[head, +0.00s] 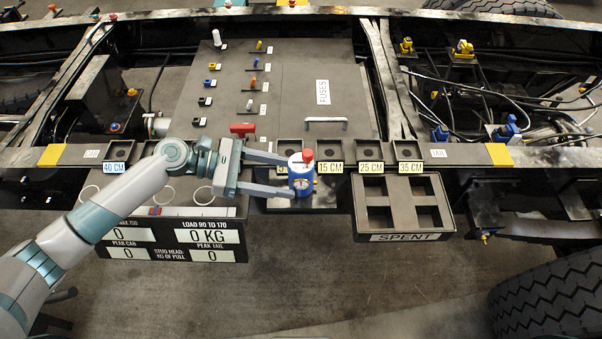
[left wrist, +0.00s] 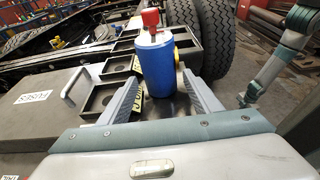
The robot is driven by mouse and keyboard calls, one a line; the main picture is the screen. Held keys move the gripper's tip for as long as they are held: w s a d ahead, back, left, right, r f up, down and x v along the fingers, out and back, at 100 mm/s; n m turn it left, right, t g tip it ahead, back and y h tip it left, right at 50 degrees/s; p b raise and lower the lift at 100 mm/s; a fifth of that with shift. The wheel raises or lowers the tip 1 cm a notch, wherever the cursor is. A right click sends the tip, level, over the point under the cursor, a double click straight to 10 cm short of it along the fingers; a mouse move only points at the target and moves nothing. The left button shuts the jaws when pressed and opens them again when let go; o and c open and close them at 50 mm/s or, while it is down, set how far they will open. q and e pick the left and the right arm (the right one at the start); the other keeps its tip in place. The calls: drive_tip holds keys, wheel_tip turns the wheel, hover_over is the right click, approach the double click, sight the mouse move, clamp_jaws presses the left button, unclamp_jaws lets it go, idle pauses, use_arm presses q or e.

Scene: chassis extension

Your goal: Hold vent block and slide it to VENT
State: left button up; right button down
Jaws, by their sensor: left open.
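A blue cylinder (head: 301,181) with a red knob on top and a round gauge on its side stands upright at the front rail. My left gripper (head: 299,174) is open, with one finger on each side of the cylinder. In the left wrist view the blue cylinder (left wrist: 157,66) stands between and beyond the open fingers (left wrist: 163,98); I cannot tell whether they touch it. A red block (head: 242,129) sits on the grey panel behind my gripper. I cannot read a VENT label, nor tell which piece is the vent block.
A SPENT tray (head: 403,237) with empty compartments hangs right of the cylinder. Sockets marked 15 CM (head: 330,168), 25 CM and 35 CM line the rail. A readout board (head: 168,240) is below my left arm. A handle (head: 326,121) stands on the FUSES panel.

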sight(296, 179)
use_arm(q)
drive_tip(key=shift+p+x, duration=0.55)
drive_tip(key=shift+x, duration=1.35)
drive_tip(key=c, duration=0.7)
drive_tip(key=shift+o, duration=0.2)
